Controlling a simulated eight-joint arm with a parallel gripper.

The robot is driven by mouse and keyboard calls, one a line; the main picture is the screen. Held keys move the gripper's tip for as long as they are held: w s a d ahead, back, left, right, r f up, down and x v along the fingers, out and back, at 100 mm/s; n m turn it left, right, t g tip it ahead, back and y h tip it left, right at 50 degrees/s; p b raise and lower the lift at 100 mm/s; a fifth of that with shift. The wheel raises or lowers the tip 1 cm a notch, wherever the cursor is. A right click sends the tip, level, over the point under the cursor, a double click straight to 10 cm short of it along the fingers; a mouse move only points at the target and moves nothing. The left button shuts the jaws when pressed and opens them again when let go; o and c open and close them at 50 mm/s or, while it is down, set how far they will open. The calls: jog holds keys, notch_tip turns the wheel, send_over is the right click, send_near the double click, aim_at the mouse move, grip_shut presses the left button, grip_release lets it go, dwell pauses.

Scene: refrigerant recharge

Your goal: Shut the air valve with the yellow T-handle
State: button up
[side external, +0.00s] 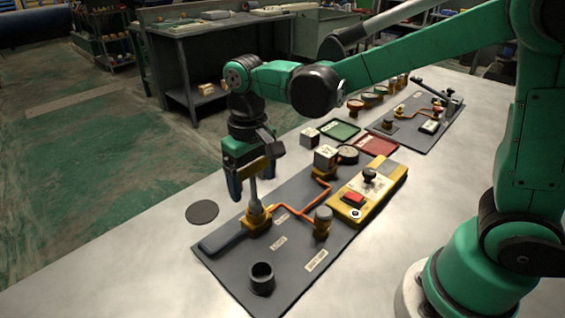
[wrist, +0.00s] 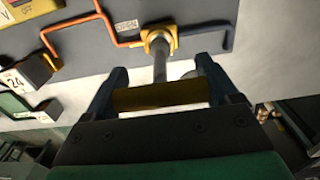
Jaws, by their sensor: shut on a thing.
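The yellow T-handle (side external: 253,168) sits on top of a grey upright stem (side external: 254,190). The stem rises from a brass-yellow valve body (side external: 257,218) on the near dark panel. My gripper (side external: 254,181) points down over the valve and is shut on the T-handle. In the wrist view the yellow bar (wrist: 158,97) lies crosswise between the two fingers of my gripper (wrist: 162,78), with a finger at each end. The stem (wrist: 160,66) runs from the bar to the valve body (wrist: 158,40).
A dark disc (side external: 202,212) lies left. A second panel (side external: 440,134) stands behind. The front-left table is clear.

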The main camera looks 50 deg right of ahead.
jog(key=shift+f, duration=0.85)
jog(key=m, duration=0.3)
jog(key=shift+m, duration=0.3)
jog(key=shift+m, duration=1.4)
